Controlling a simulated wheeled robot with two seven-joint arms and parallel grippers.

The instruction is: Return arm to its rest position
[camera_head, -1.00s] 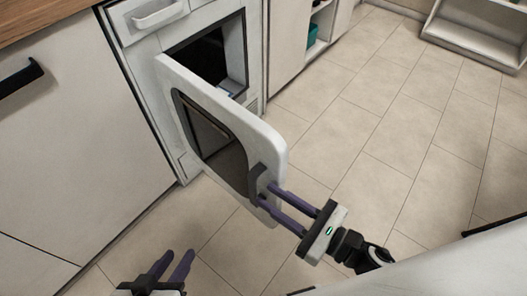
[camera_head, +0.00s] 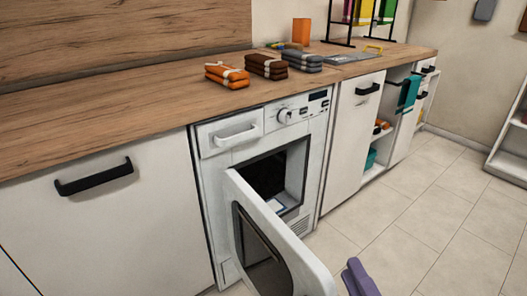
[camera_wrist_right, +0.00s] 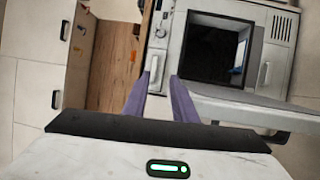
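My right gripper (camera_head: 360,280) shows only by its purple fingers at the bottom edge of the head view, just right of the open door. In the right wrist view my right gripper (camera_wrist_right: 159,78) has its two fingers apart with nothing between them. The washing machine's white door (camera_head: 300,270) stands swung open, with a dark window. In the wrist view the door (camera_wrist_right: 240,110) lies to the right of the fingers; I cannot tell how wide the gap is. My left gripper is not in view.
The machine (camera_head: 225,170) stands under a wooden counter (camera_head: 130,130) holding folded orange (camera_head: 227,76), brown (camera_head: 267,67) and grey (camera_head: 302,62) cloths. Cupboards flank it; a right one (camera_head: 405,115) is open. Tiled floor (camera_head: 430,220) is clear to the right.

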